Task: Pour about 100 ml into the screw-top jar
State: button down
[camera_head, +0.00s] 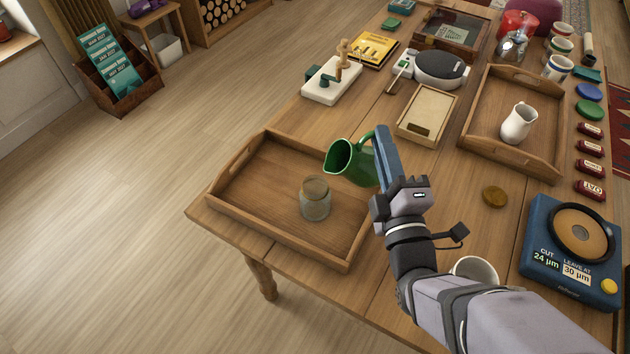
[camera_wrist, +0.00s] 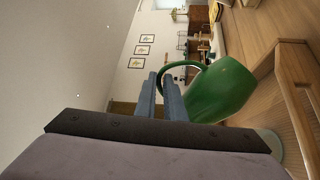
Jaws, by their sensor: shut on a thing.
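A clear glass jar (camera_head: 315,200) stands upright in the wooden tray (camera_head: 240,218) at the table's left end. No lid shows on it. A green jug (camera_head: 352,161) is above the tray, to the upper right of the jar, and tilted with its mouth toward the left. My gripper (camera_head: 384,160) is shut on the jug's handle side. In the wrist view the fingers (camera_wrist: 162,97) meet the handle of the green jug (camera_wrist: 222,92). No stream of liquid is visible, and I cannot see the jug's contents. Part of the jar (camera_wrist: 271,142) shows at the wrist view's lower right.
A round gold-brown lid (camera_head: 494,196) lies on the table right of my gripper. A second tray (camera_head: 481,118) holds a white jug (camera_head: 518,123). A blue device (camera_head: 570,250) and a white cup (camera_head: 474,269) are near my arm. A shallow wooden box (camera_head: 427,113) lies behind.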

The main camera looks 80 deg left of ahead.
aim_at(355, 163)
jog(key=shift+s+n+g, duration=0.4)
jog(key=shift+s+n, duration=0.45)
jog(key=shift+n, duration=0.55)
dwell(0.3)
jog(key=shift+s+r+n+g+y+p, duration=0.3)
jog(key=shift+s+r+n+p, duration=0.35)
jog(key=shift+n+p, duration=0.3)
dwell(1.2)
jog(key=shift+s+r+n+b, duration=0.15)
jog(key=shift+s+n+b, duration=0.25)
jog(key=shift+s+n, duration=0.4)
jog(key=shift+s+r, duration=0.1)
jog(key=shift+r, duration=0.05)
dwell(0.6)
jog(key=w+m, duration=0.1)
jog(key=w+f+m+b, duration=0.1)
jog(key=w+f+m, duration=0.1)
jog(key=shift+w+f, duration=0.25)
jog(key=shift+w, duration=0.1)
jog(key=shift+w+r+m, duration=0.25)
jog(key=shift+r+m, duration=0.1)
jog(key=shift+m, duration=0.3)
jog(key=shift+w+r+m+t, duration=0.1)
jog(key=shift+w+m+t, duration=0.3)
jog(key=shift+m, duration=0.4)
jog(key=shift+w+m+t, duration=0.4)
jog(key=shift+m, duration=0.4)
